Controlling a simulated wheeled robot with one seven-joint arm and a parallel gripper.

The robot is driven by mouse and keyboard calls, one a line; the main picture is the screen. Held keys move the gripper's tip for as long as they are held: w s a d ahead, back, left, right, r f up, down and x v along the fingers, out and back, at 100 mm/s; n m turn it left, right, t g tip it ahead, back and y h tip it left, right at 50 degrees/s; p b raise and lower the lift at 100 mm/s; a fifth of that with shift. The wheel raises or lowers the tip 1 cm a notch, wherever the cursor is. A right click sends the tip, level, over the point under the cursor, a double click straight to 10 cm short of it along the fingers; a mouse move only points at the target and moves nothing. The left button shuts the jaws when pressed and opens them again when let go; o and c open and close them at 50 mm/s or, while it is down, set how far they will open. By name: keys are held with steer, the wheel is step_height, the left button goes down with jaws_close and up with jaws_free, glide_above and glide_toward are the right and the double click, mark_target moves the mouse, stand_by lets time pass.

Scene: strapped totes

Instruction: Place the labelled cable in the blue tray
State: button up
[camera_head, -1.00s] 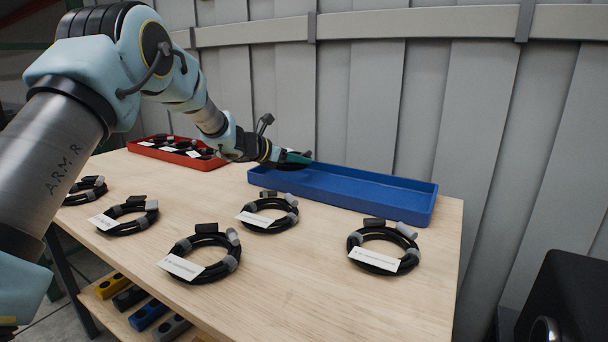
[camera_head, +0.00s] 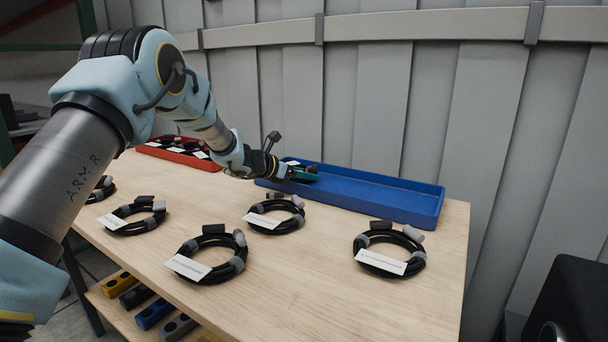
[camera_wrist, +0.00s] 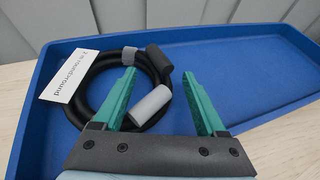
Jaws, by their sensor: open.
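A coiled black cable (camera_wrist: 88,86) with grey and black ends and a white printed label (camera_wrist: 69,76) lies in the left end of the blue tray (camera_wrist: 251,45). In the head view it is mostly hidden behind my gripper, at the left end of the blue tray (camera_head: 400,205). My gripper (camera_wrist: 159,73) has green fingers, spread apart. The left finger overlaps the coil in the picture, and the right finger is just right of it; I cannot tell whether they touch it. In the head view my gripper (camera_head: 306,174) is low at the tray's left end.
Several labelled coiled cables lie on the wooden table, including a front one (camera_head: 236,263), a right one (camera_head: 421,257) and a middle one (camera_head: 297,217). A red tray (camera_head: 208,163) with cables stands at the back left. A grey wall (camera_head: 365,85) rises behind the table.

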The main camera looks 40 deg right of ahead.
steer(key=b+v, duration=0.2)
steer(key=v, duration=1)
steer(key=shift+r, duration=0.1)
